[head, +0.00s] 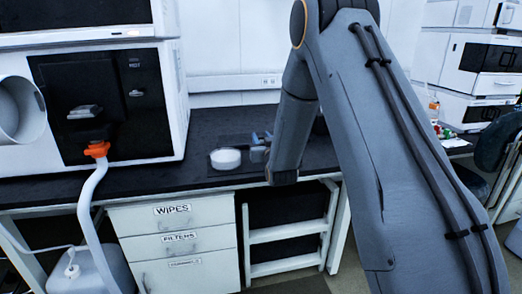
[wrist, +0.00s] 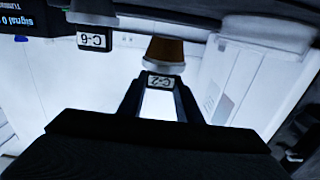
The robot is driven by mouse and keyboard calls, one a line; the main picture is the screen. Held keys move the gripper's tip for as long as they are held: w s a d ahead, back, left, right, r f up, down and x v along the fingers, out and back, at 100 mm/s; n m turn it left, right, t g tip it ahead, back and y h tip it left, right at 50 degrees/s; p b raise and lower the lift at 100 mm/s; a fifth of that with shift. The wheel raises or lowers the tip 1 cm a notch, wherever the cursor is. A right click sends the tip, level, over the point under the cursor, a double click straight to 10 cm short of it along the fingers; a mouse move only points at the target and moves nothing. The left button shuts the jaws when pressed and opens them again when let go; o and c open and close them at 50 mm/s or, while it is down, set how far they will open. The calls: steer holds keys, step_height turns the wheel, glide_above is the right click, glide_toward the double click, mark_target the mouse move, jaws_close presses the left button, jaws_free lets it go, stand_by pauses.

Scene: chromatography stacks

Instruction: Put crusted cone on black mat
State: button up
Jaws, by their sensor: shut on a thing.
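The crusted cone (wrist: 164,52) has a brown body and a pale rim, and a small label reading C-2 shows upside down beneath it in the wrist view. My gripper (wrist: 160,84) is shut on it, with the cone at the fingertips. In the head view my gripper (head: 261,147) is low over the bench, just right of a white round dish. The black mat (head: 240,142) is a dark patch on the dark bench around the dish. My arm hides the bench to the right, and I cannot tell whether the cone touches the mat.
The white round dish (head: 226,158) also shows at the upper right of the wrist view (wrist: 266,28). A grey piece labelled C-6 (wrist: 92,40) is at the upper left there. A large instrument (head: 105,100) stands left on the bench. Drawers (head: 172,240) are below.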

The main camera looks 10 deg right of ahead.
steer(key=shift+f, duration=1.9)
steer(key=o, duration=1.2)
steer(key=shift+f, duration=0.15)
steer(key=shift+s, duration=0.1)
steer(key=s+d+g, duration=0.1)
steer(key=s+g, duration=0.5)
steer(key=s, duration=1)
steer(key=s+m+g, duration=0.1)
steer(key=s+g, duration=0.5)
steer(key=s, duration=1)
steer(key=s+d+g, duration=0.1)
steer(key=s+g, duration=0.5)
steer(key=s, duration=1)
steer(key=shift+s+d+r+b, duration=0.15)
steer(key=shift+d+r+b, duration=0.15)
steer(key=shift+d, duration=0.05)
